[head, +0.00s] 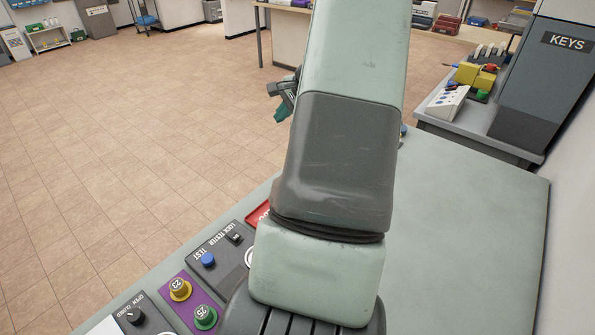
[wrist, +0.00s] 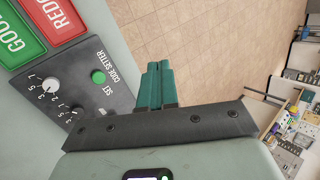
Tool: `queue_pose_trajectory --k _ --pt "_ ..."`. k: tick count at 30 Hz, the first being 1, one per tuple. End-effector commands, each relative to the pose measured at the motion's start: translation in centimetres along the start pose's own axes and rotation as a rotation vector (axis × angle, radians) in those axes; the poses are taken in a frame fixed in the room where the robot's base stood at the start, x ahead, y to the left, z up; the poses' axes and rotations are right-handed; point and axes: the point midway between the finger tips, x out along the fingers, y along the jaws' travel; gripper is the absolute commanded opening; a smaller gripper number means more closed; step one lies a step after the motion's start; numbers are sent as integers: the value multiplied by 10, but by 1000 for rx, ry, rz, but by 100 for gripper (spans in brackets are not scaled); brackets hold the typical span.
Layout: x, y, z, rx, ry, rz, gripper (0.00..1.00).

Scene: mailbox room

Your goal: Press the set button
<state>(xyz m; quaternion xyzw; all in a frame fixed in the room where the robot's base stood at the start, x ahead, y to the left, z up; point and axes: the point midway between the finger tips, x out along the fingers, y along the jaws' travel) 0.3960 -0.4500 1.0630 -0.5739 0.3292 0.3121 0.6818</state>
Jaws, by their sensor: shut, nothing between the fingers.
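The code setter panel (wrist: 85,100) is a dark box in the wrist view, left of my gripper. Its set button (wrist: 98,77) is small, round and green, beside the printed word SET. A white dial (wrist: 50,85) with numbers around it sits on the same panel. My gripper (wrist: 158,64) has green fingers, closed together and empty. The fingertips are to the right of the set button in the picture, apart from it. In the head view my gripper (head: 283,107) shows small past my arm. The code setter is hidden there behind my arm.
A green GOOD sign (wrist: 15,42) and a red REDO sign (wrist: 55,20) lie beside the panel. In the head view, the grey table (head: 475,225) also holds a lock tester with a blue test button (head: 208,259). Yellow (head: 180,289) and green (head: 205,317) numbered knobs stand near it.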

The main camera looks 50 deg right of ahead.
Motion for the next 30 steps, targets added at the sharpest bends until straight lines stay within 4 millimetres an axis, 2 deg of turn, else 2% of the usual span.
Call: queue_pose_trajectory --k 1,3,6,9,13,24,30 --pt "8 22 -13 96 -29 -12 0" --pt "16 43 -25 211 -66 -35 0" --pt "24 67 -38 344 -109 -69 0" --pt "29 82 -46 432 -136 -95 0" --pt "31 89 -50 479 -152 -111 0" --pt "32 90 -50 482 -153 -111 0" --pt "44 99 -52 482 -153 -111 0"
